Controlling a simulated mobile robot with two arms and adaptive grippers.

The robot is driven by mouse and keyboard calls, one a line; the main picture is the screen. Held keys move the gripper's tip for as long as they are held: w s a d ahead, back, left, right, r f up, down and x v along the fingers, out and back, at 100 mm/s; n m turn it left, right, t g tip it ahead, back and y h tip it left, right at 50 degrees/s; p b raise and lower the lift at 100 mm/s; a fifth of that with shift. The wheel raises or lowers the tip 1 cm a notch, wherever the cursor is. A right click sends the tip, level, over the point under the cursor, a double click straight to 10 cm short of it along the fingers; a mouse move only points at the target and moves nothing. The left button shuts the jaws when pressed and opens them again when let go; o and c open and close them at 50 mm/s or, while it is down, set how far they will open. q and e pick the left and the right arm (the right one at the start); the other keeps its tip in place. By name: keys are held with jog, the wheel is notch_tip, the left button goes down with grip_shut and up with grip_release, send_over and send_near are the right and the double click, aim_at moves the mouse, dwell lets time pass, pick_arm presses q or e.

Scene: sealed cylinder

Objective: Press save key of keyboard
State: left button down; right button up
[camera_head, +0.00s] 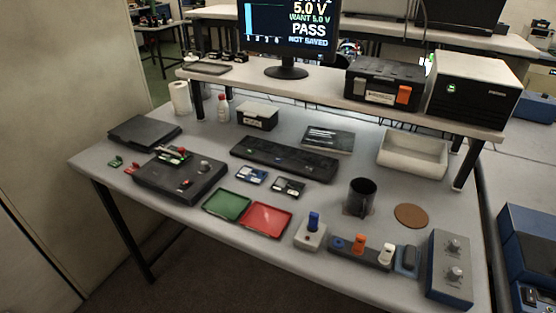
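The black keyboard (285,159) lies flat at the middle of the grey workbench (330,232), its long side running from upper left to lower right. Its keys are too small to tell apart, so I cannot pick out the save key. The monitor (288,25) on the shelf above reads 5.0 V, WANT 5.0 V, PASS and NOT SAVED; its top is cut off. Neither of my grippers shows in the head view.
A dark test box (180,182) with a small board on it stands left of the keyboard. A green tray (227,205), a red tray (265,219) and small boards lie in front. A black cup (361,196) stands right. The raised shelf (330,98) overhangs the back.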

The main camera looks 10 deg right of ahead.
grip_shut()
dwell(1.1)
